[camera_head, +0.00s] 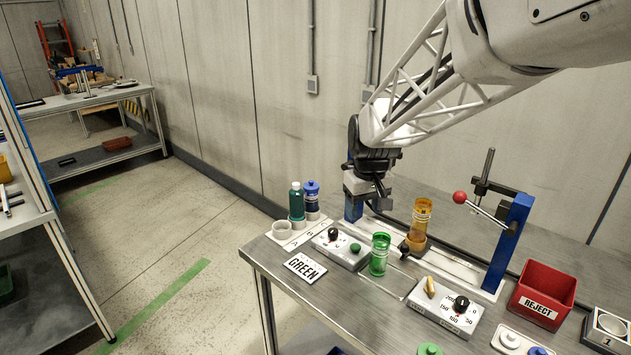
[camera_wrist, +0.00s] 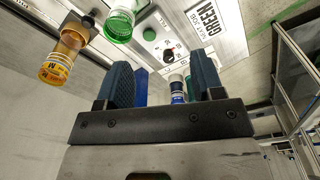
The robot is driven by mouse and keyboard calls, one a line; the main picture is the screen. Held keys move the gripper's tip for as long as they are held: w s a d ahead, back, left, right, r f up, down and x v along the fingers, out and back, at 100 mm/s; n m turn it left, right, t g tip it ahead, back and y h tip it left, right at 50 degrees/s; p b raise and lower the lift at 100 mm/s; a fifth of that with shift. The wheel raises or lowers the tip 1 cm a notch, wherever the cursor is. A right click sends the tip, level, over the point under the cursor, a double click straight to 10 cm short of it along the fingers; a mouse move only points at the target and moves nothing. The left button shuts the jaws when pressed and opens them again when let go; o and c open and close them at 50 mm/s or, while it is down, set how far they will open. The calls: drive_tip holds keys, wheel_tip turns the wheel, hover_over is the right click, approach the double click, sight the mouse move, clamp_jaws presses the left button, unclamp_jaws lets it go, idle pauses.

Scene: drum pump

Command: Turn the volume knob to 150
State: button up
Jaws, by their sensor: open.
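The volume knob (camera_head: 461,304) is a black knob on a grey box (camera_head: 447,312) at the front of the bench. Numbers including 150, 100, 50 and 0 are printed around it; its pointer setting is too small to read. A tan lever-like part (camera_head: 430,288) stands on the same box. My gripper (camera_head: 372,203) is above the back of the bench, behind and left of the knob, well apart from it. In the wrist view my gripper (camera_wrist: 163,84) is open, with nothing held between its dark blue fingers. The volume knob does not show there.
A second box (camera_head: 341,248) has a black knob and green button. A green container (camera_head: 379,254) and an orange one (camera_head: 418,226) stand between. A blue press (camera_head: 508,240) with a red-balled lever rises behind the volume box. A red reject bin (camera_head: 542,293) stands right.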

sight(333, 230)
drive_tip(key=w+a+f, duration=0.1)
drive_tip(key=w+f, duration=0.3)
drive_tip(key=w, duration=0.1)
drive_tip(key=w+a+f+n, duration=0.1)
drive_tip(key=w+a+f, duration=0.1)
drive_tip(key=w+f, duration=0.2)
drive_tip(key=w+a+f+n+g, duration=0.1)
drive_tip(key=w+f, duration=0.3)
drive_tip(key=w, duration=0.4)
drive_tip(key=shift+w+a, duration=0.25)
drive_tip(key=shift+a, duration=0.25)
drive_tip(key=shift+f, duration=0.1)
drive_tip(key=shift+s+a+f, duration=0.1)
drive_tip(key=shift+f, duration=3.65)
drive_tip(key=c, duration=0.9)
